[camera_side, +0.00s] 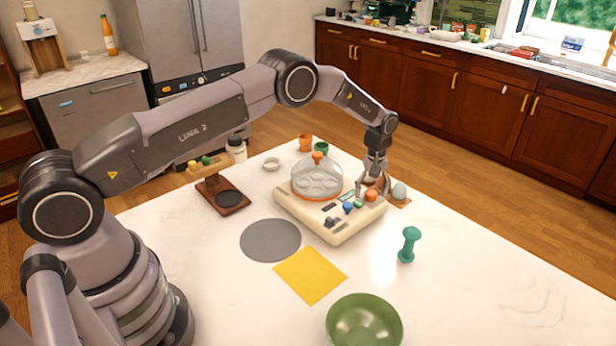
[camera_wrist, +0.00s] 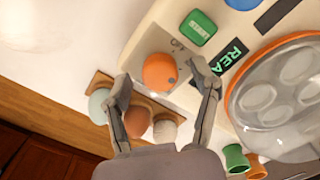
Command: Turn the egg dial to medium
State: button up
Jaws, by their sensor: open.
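The egg dial is an orange, egg-shaped knob (camera_wrist: 160,72) on a pale plate at the corner of the cream egg cooker (camera_side: 335,228). It also shows in the side view (camera_side: 371,195). My gripper (camera_side: 374,178) points down over that corner. In the wrist view its fingers (camera_wrist: 161,76) are open, one on each side of the dial, with gaps visible. I cannot tell how far above the dial the fingertips are.
A clear dome (camera_side: 317,178) covers the cooker. A green START button (camera_wrist: 198,27) and a display (camera_wrist: 229,56) sit close to the dial. A wooden holder (camera_wrist: 97,84) with several eggs stands beside it. A green dumbbell-shaped thing (camera_side: 409,245) and green bowl (camera_side: 364,322) stand nearer the front.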

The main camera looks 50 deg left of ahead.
grip_shut()
dwell(0.4)
jog(key=shift+m, duration=0.4)
jog(key=m, duration=0.4)
jog(key=shift+m, duration=0.4)
jog(key=m, duration=0.6)
dwell(0.3)
